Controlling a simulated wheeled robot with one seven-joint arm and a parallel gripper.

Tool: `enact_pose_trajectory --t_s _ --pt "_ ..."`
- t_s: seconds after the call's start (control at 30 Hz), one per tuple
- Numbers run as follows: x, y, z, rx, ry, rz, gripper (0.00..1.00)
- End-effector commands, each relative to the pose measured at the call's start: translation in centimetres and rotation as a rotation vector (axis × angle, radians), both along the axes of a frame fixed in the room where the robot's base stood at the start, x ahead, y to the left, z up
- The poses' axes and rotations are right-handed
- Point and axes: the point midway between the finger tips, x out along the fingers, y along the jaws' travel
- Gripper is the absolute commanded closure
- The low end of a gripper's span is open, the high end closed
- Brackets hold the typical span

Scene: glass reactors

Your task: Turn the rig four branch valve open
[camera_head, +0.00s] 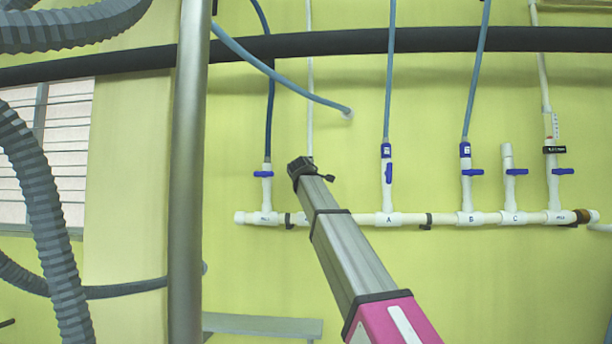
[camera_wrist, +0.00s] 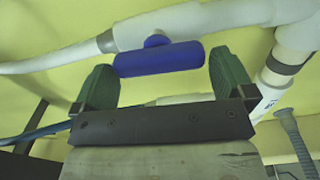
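In the wrist view, a blue valve handle (camera_wrist: 160,58) sits on a white branch pipe (camera_wrist: 200,25), lying nearly lengthwise along it. My gripper (camera_wrist: 165,80) has two green fingers well apart, one by each end of the handle. The handle lies between or just beyond the fingertips; contact cannot be told. The head view shows a white manifold (camera_head: 340,219) with several blue-handled branch valves. The handle at A (camera_head: 389,173) stands upright along its branch; those at B (camera_head: 472,172), C (camera_head: 517,172), far left (camera_head: 263,174) and far right (camera_head: 563,171) lie crosswise. My gripper cannot be made out there.
In the wrist view, the branch meets a crossing white pipe (camera_wrist: 300,35) with a grey clamp (camera_wrist: 285,63). In the head view, a steel post (camera_head: 188,180), a black horizontal pipe (camera_head: 450,40) and grey corrugated hoses (camera_head: 40,180) stand around. Blue hoses (camera_head: 390,70) run upward.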

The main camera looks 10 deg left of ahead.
Motion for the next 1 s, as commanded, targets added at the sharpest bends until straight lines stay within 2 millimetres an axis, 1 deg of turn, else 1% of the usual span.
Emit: enact_pose_trajectory --t_s 0.17,0.27,0.37,0.47,0.7,0.8,0.9,1.0 --pt "-0.2 0.0 0.0 0.0 0.0 -0.001 0.0" --pt "-0.9 0.0 0.0 0.0 0.0 0.0 0.0" --pt "-2.0 -0.1 -0.1 0.0 0.0 0.0 0.0" --pt "-3.6 -0.1 -0.1 0.0 -0.001 0.0 0.0" --pt "-8.2 -0.1 -0.2 0.0 -0.001 0.001 0.0" --pt "-9.7 -0.1 -0.2 0.0 0.0 0.0 0.0" --pt "-10.6 0.0 -0.1 0.0 -0.001 0.001 0.0" --pt "-10.9 0.0 0.0 0.0 -0.001 0.0 0.0"
